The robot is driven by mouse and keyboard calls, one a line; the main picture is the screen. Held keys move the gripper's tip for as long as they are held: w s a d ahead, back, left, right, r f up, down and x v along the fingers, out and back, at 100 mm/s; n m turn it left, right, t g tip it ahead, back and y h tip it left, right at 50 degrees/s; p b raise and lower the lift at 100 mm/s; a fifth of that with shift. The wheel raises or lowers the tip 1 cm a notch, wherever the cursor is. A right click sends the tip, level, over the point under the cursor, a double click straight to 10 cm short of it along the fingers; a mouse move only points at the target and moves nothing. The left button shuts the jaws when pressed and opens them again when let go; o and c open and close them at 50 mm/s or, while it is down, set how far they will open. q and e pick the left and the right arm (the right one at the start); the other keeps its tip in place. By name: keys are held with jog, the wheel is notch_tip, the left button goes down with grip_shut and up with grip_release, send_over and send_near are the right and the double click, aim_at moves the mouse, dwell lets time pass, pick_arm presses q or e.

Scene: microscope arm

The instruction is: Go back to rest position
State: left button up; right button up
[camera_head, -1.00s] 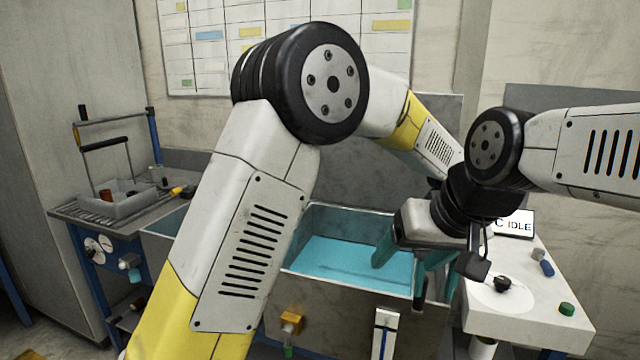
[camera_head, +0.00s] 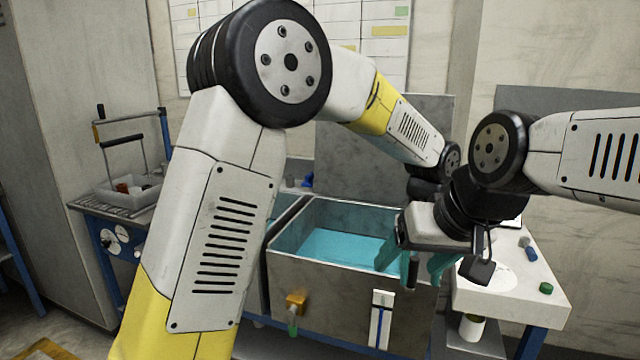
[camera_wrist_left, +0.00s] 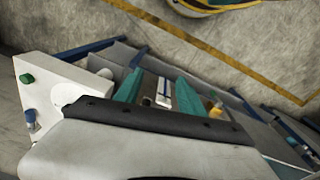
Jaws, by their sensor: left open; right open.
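My left arm comes in from the left in the head view, bends at a high elbow and reaches right toward the tank. In the left wrist view my left gripper (camera_wrist_left: 160,88) shows two teal fingers apart with nothing between them. My right arm comes in from the right. In the head view my right gripper (camera_head: 413,266) appears near the tank's right end, teal fingers apart, holding nothing visible. The two wrists overlap there, so part of the left gripper is hidden and the finger boundaries are unclear.
The grey tank (camera_head: 330,295) holds blue liquid. A white-topped table (camera_head: 515,305) with green and blue knobs stands right of it; its screen is mostly hidden. A workbench (camera_head: 88,207) with a grey bin is at left. The left wrist view shows open floor (camera_wrist_left: 285,45).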

pick_arm(q)
jog(key=a+r+t+h, duration=0.1)
jog(key=a+r, duration=0.4)
jog(key=a, duration=0.5)
jog(key=a+r+t+h, duration=0.1)
jog(key=a+r, duration=0.4)
jog(key=a, duration=0.4)
jog(key=s+a+t, duration=0.2)
jog(key=s+a, duration=0.3)
jog(key=a, duration=0.3)
jog(key=s+a+r+n+t, duration=0.1)
jog(key=s+a+t, duration=0.1)
jog(key=s+a, duration=0.4)
jog(key=shift+a, duration=0.85)
